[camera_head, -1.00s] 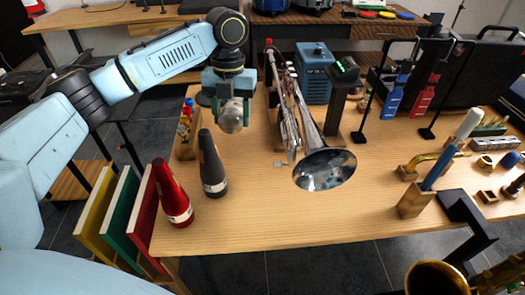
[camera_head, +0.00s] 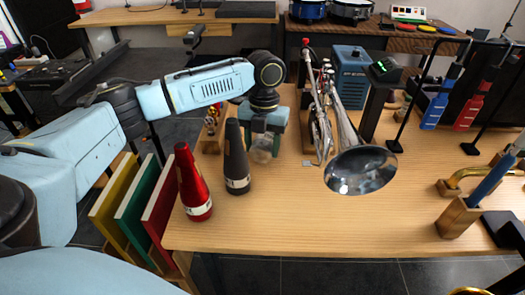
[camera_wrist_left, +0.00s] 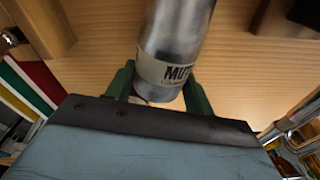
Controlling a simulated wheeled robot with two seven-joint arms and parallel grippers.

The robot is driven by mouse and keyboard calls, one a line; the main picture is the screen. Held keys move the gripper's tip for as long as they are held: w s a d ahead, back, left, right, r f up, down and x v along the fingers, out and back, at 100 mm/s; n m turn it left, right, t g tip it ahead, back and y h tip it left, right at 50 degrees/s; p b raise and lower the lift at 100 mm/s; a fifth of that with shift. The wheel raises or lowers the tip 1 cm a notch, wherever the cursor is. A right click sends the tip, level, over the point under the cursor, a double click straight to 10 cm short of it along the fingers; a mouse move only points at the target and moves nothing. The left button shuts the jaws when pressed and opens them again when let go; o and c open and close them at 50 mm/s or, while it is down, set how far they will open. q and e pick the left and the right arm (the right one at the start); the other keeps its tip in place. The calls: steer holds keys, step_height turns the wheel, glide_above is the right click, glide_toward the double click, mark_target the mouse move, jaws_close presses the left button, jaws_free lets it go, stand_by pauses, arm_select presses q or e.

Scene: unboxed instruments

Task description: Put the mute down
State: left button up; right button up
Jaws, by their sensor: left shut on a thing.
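My left gripper (camera_head: 264,135) is shut on a silver metal mute (camera_head: 262,152). In the left wrist view, the gripper's green fingers (camera_wrist_left: 160,90) sit on either side of the mute (camera_wrist_left: 176,40), which has a white label reading "MUT...". The gripper is low over the wooden table (camera_head: 290,220). I cannot tell whether the held mute touches the tabletop. A dark grey mute (camera_head: 236,160) stands upright just left of the gripper, and a red mute (camera_head: 190,182) stands farther left. My right gripper is not in view.
A trumpet (camera_head: 360,170) rests on a stand right of the gripper, its bell toward me. A small wooden rack (camera_head: 210,142) is behind the dark mute. Colored boards (camera_head: 138,208) stand at the table's left side. The front middle table is clear.

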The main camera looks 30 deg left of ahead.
arm_select(q)
steer(key=shift+f, duration=0.55)
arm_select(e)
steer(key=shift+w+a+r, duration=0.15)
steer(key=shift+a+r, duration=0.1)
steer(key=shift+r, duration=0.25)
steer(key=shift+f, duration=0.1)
arm_select(q)
steer(key=shift+f, duration=0.15)
steer(key=o, duration=0.9)
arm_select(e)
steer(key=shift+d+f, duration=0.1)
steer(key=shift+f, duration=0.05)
